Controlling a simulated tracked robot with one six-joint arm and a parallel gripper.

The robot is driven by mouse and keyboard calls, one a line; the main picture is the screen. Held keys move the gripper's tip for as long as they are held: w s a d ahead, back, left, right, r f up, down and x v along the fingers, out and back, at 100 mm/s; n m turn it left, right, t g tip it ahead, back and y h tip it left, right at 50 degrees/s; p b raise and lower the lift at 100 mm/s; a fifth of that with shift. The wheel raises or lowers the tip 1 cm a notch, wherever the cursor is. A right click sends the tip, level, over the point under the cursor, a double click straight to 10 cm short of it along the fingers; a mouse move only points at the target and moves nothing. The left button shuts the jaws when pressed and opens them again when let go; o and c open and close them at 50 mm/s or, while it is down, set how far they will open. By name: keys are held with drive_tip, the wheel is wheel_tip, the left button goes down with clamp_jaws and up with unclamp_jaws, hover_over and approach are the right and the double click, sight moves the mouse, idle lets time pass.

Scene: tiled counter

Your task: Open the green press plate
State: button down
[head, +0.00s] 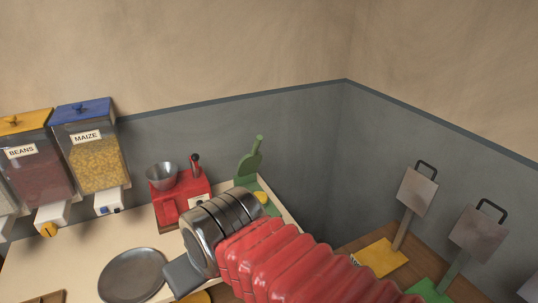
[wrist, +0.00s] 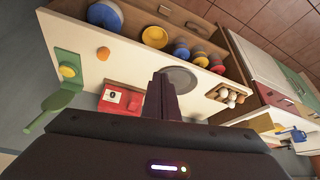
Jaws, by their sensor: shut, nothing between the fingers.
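The green press (head: 249,168) stands at the back corner of the pale counter in the head view, beyond the red machine. Its plate with a round-ended handle is raised, apart from the green base. A yellow lump (head: 262,197) sits at the base, partly hidden by my arm. In the wrist view the green press plate (wrist: 49,107) shows at the left, tilted away from its base, with the yellow lump (wrist: 68,71) uncovered. My gripper (wrist: 162,76) is shut and empty, above the counter and well apart from the press.
A red machine (head: 170,210) with a metal bowl stands beside the press. A grey round plate (head: 133,275) lies on the counter. BEANS and MAIZE dispensers (head: 90,155) stand left. Two metal plates with black handles (head: 417,191) rise at right, near yellow (head: 380,258) and green (head: 430,291) boards.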

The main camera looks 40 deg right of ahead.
drive_tip(key=w+a+f+m+g+y, duration=0.3)
drive_tip(key=w+a+f+y, duration=0.15)
drive_tip(key=y, duration=0.55)
drive_tip(key=w+d+r+m+t+y, duration=0.1)
drive_tip(key=w+d+m+t+y, duration=0.15)
drive_tip(key=w+d+t, duration=0.35)
drive_tip(key=w+d+r+m+t+y, duration=0.1)
drive_tip(key=w+d+r+m+t, duration=0.2)
drive_tip(key=d, duration=0.5)
drive_tip(key=s+d+f+m+t+h, duration=0.2)
drive_tip(key=d+m+t+h, duration=0.2)
drive_tip(key=d, duration=1)
drive_tip(key=s+d+f+m+t+h, duration=0.2)
drive_tip(key=d+m+t+h, duration=0.3)
drive_tip(key=d+h, duration=0.6)
drive_tip(key=d+f+t, duration=0.1)
drive_tip(key=d+t, duration=0.1)
drive_tip(key=d, duration=0.1)
drive_tip(key=shift+f, duration=0.2)
drive_tip(key=shift+w, duration=0.15)
